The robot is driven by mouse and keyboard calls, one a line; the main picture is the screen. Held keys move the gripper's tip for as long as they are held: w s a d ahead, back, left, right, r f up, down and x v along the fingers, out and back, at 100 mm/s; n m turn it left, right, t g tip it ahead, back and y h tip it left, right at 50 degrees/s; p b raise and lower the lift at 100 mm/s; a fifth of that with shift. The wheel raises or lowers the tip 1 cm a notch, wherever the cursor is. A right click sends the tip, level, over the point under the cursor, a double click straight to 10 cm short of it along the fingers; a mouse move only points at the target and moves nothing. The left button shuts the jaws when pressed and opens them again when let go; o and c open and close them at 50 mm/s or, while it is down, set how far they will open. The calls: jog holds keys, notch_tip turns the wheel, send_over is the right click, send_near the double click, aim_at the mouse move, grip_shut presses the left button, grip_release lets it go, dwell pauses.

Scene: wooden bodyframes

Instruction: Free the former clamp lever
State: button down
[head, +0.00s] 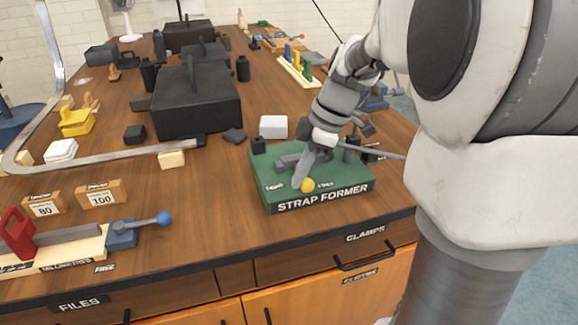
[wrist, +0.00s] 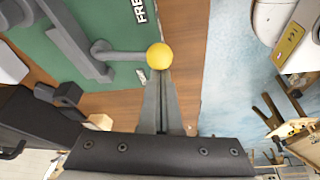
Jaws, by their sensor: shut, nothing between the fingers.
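The strap former is a green block (head: 318,205) with grey metal parts on top, near the table's front edge. Its lever is a short grey rod (wrist: 125,55) ending in a yellow ball knob (head: 307,185). The knob also shows in the wrist view (wrist: 160,56). My gripper (head: 297,184) is shut and empty, pointing down over the block. In the wrist view its fingertips (wrist: 162,74) are right at the knob's edge; I cannot tell whether they touch it. A FREE label (wrist: 139,11) lies beside the lever. My gripper hides part of the lever in the head view.
A long bent metal strap (head: 110,155) lies left of the former. A white block (head: 273,127) and a large black box (head: 196,105) stand behind it. A blue-knobbed stop (head: 140,228) is at the front left. Bare wood lies between the stop and the former.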

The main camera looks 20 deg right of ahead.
dwell(0.4)
jog(key=shift+w+a+r, duration=0.1)
jog(key=shift+w+a, duration=0.05)
jog(key=shift+a, duration=0.15)
jog(key=a, duration=0.2)
jog(key=shift+w+a+r+p, duration=0.25)
jog(key=shift+a+r+p, duration=0.05)
jog(key=shift+a+p, duration=0.05)
jog(key=shift+r+p, duration=0.35)
jog(key=shift+r, duration=0.6)
jog(key=p+v, duration=0.1)
jog(key=v, duration=0.7)
jog(key=shift+d+p, duration=0.2)
jog(key=shift+p, duration=0.15)
jog(key=s+a+r+m+t+h+p, duration=0.2)
jog(key=s+r+m+p, duration=0.1)
jog(key=s+m+p, duration=0.2)
jog(key=s+a+r+m+t+h+p, duration=0.1)
jog(key=s+r+m+p, duration=0.3)
jog(key=s+m, duration=0.5)
jog(key=shift+s+a+m+t+h+p, duration=0.4)
jog(key=shift+s+t+p, duration=0.4)
jog(key=shift+s, duration=1)
